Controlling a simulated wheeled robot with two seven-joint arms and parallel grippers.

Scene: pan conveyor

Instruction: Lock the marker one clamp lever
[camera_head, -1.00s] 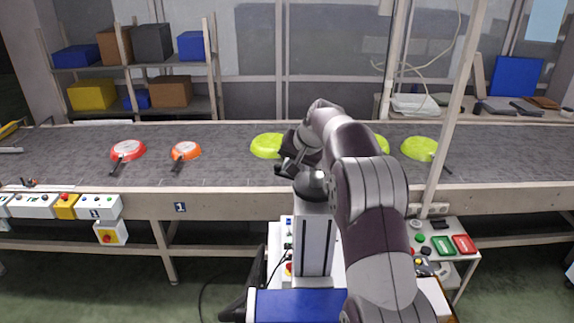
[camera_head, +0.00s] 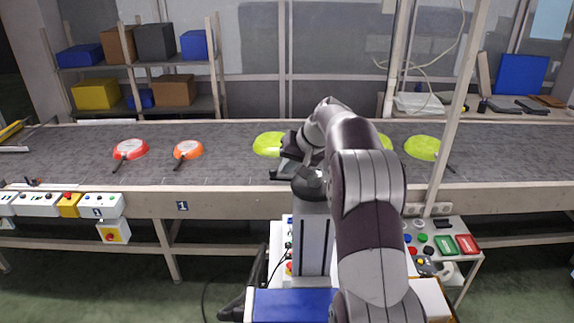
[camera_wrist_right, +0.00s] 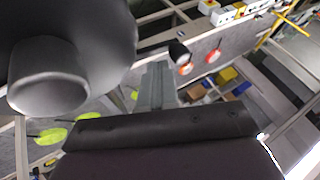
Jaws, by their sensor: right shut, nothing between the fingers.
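A marker plate with a 1 (camera_head: 182,206) is on the front rail of the conveyor, left of my right arm. A second 1 label (camera_head: 97,213) is on a white control box under the rail further left. No clamp lever can be clearly made out; small dark and red parts (camera_head: 32,183) at the conveyor's far-left front edge are too small to identify. My right gripper (camera_head: 280,163) is shut and empty above the belt, beside a lime pan (camera_head: 268,143). My left gripper is not in view.
The grey conveyor belt (camera_head: 225,165) carries a red pan (camera_head: 131,149), an orange pan (camera_head: 188,149) and several lime pans, one at the right (camera_head: 424,147). A pale post (camera_head: 456,105) stands at the right. A button panel (camera_head: 445,243) sits below it.

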